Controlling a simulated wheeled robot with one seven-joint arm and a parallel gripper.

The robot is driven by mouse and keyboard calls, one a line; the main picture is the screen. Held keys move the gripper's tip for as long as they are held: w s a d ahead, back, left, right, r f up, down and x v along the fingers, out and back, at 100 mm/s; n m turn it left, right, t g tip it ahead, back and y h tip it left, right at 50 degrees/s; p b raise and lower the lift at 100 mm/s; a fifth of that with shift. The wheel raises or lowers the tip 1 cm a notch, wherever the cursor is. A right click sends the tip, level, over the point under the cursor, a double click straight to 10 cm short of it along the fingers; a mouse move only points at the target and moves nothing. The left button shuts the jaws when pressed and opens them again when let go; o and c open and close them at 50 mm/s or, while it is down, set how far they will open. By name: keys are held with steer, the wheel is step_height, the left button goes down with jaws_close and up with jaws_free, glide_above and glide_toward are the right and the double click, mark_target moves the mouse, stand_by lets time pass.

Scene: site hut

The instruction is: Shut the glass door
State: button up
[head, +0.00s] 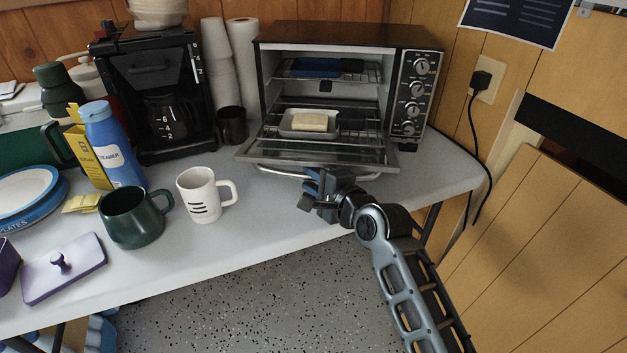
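The glass door (318,152) of the toaster oven (346,36) hangs open, folded down nearly flat toward the front of the table. Its metal bar handle (275,173) runs along the front edge. Inside the oven, a small tray (291,131) holds a pale yellow block (312,121) on the lower rack. A blue item (316,67) lies on the upper rack. My gripper (316,190) is at the door's front edge, close to the handle. Its fingers are small and dark here, and I cannot tell whether they touch or grip the handle.
A white mug (203,196) and a dark green mug (136,217) stand left of the door on the white table (250,222). A coffee maker (150,90), a dark cup (232,125) and paper cups stand further back. The oven's plug and cord (482,84) hang at the right wall.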

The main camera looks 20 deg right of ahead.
steer(key=shift+c, duration=0.2)
jaws_close()
stand_by(0.4)
